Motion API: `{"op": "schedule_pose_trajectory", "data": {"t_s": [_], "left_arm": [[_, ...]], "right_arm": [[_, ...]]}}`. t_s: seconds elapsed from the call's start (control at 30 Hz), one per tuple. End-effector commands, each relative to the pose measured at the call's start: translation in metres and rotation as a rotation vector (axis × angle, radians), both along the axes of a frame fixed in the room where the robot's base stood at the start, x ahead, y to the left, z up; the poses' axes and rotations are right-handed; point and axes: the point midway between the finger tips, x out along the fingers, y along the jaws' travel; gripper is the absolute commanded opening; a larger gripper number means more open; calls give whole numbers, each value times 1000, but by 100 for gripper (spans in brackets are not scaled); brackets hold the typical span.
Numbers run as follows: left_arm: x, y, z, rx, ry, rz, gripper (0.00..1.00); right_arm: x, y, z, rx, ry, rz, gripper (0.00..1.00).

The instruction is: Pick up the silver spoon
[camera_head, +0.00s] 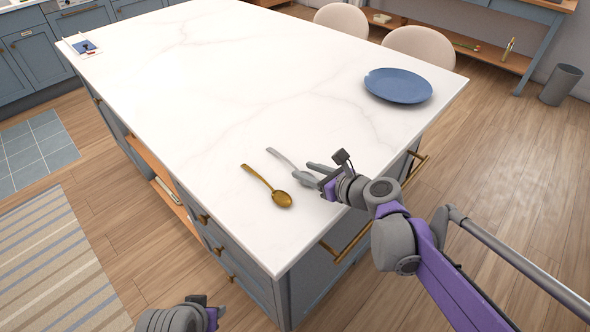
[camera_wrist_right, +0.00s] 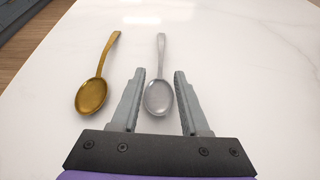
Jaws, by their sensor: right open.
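The silver spoon (camera_head: 284,160) lies on the white marble island top, to the right of a gold spoon. In the right wrist view the silver spoon (camera_wrist_right: 158,96) has its bowl between my open fingers, with its handle pointing away. My right gripper (camera_head: 318,178) is open and over the bowl end of the silver spoon, partly hiding it in the head view. It also shows in the right wrist view (camera_wrist_right: 159,100), with no clear contact with the spoon. My left gripper (camera_head: 205,307) is low at the bottom edge, away from the counter top; its fingers are not clearly seen.
The gold spoon (camera_head: 281,199) lies close on the left, also in the right wrist view (camera_wrist_right: 91,94). A blue plate (camera_head: 398,86) sits at the right of the island top (camera_head: 250,80). Two beige chairs (camera_head: 420,45) stand behind. Most of the top is clear.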

Motion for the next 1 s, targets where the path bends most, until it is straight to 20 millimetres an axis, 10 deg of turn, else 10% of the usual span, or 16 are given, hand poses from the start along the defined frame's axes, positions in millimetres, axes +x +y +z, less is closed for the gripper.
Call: {"op": "schedule_pose_trajectory", "data": {"t_s": [0.47, 0.73, 1.0], "left_arm": [[0, 0, -5, 0, 2, 0, 42], [0, 0, -5, 0, 2, 0, 42], [0, 0, -5, 0, 2, 0, 42]], "right_arm": [[21, 17, -15, -1, -1, -1, 45], [21, 17, -15, -1, -1, 0, 0], [21, 17, -15, -1, -1, 0, 0]]}}
